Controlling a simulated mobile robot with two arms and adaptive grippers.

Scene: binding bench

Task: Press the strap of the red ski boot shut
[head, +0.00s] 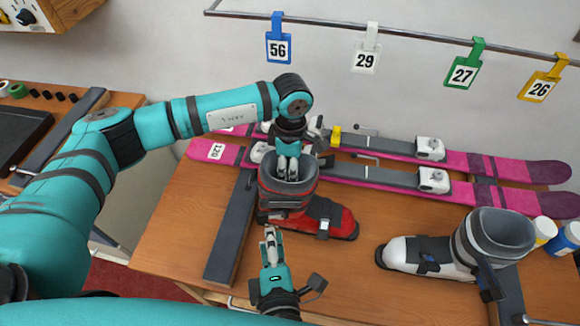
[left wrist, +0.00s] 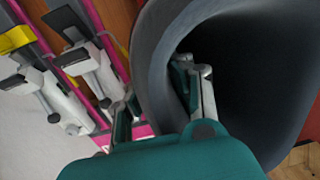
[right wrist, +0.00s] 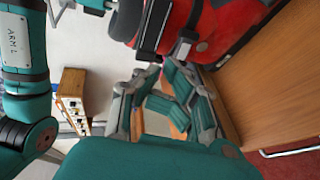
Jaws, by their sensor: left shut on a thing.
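The red ski boot (head: 335,216) stands on the bench with its toe to the right and its dark grey cuff up. My left gripper (head: 287,170) is shut on the cuff's rim; in the left wrist view one finger is inside the cuff (left wrist: 155,60) and one outside. My right gripper (head: 270,238) is open and empty, in front of the boot and apart from it. In the right wrist view the red shell (right wrist: 225,30) and a dark strap (right wrist: 152,28) are just beyond its fingers. I cannot tell whether the strap is fastened.
A white and grey boot (head: 430,252) stands to the right. Pink skis (head: 390,178) lie behind the red boot. A dark bar (head: 232,230) lies left of it. Numbered tags (head: 278,48) hang from a rail above. Bare wooden bench (head: 370,285) shows between the boots.

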